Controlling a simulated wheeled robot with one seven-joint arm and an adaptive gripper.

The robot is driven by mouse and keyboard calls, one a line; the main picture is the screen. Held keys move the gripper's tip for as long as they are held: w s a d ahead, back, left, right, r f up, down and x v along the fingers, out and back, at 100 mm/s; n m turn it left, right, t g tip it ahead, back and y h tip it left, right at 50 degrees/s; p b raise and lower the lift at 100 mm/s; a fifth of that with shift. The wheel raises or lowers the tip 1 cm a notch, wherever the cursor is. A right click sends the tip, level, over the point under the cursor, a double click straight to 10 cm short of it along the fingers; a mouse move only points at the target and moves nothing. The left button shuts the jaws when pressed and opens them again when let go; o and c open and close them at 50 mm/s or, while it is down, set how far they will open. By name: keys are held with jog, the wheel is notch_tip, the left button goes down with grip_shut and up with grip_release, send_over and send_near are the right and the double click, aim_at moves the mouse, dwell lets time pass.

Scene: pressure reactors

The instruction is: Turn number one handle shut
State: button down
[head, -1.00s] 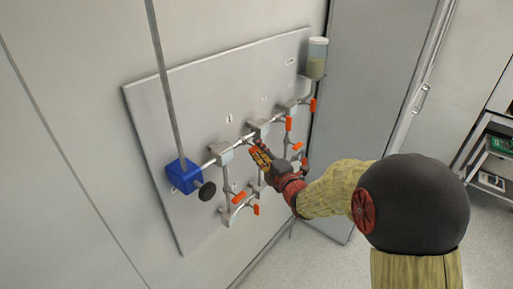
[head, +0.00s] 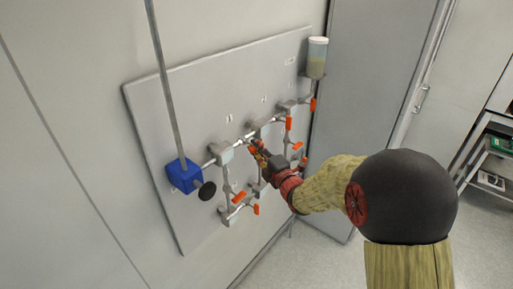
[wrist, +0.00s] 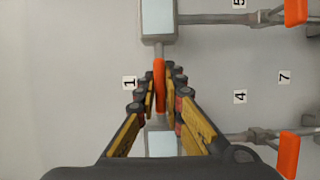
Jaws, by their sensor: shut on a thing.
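The number one handle (wrist: 159,85) is an orange lever beside the label "1" (wrist: 129,82). In the wrist view it lies lengthwise along the pipe between two pale blocks. My gripper (wrist: 160,80) is shut on it, with one yellow-and-black finger on each side. In the head view my gripper (head: 254,146) is at the upper pipe of the panel, right of the label "1" (head: 229,118). My fingers hide the handle there.
Other orange handles (head: 239,198) hang on lower and right-hand pipes, close to my wrist. A blue box (head: 184,175) with a black knob (head: 207,190) is at the left. The floor in front is open.

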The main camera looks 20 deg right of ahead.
dwell(0.6)
jog(key=m+g+p, duration=0.1)
jog(key=m, duration=0.2)
jog(key=shift+r+m+g+p, duration=0.1)
jog(key=shift+m+g+p, duration=0.2)
jog(key=shift+g+p, duration=0.1)
jog(key=m+g+p, duration=0.1)
jog(key=m+p, duration=0.1)
jog(key=p, duration=0.2)
jog(key=shift+r+m+y, duration=0.1)
jog(key=shift+m+y, duration=0.2)
jog(key=shift+m, duration=0.1)
jog(key=m+g+y+p, duration=0.1)
jog(key=m+p, duration=0.1)
jog(key=p, duration=0.3)
jog(key=m+g+p, duration=0.1)
jog(key=m+p, duration=0.1)
jog(key=p, duration=0.3)
jog(key=shift+g+y, duration=0.3)
jog(key=shift+y, duration=0.1)
jog(key=m+g+y+p, duration=0.1)
jog(key=m+p, duration=0.2)
jog(key=p, duration=0.2)
jog(key=shift+f, duration=0.2)
jog(key=shift+f+p, duration=0.1)
jog(key=shift+p, duration=0.25)
jog(key=c, duration=1.9)
grip_release()
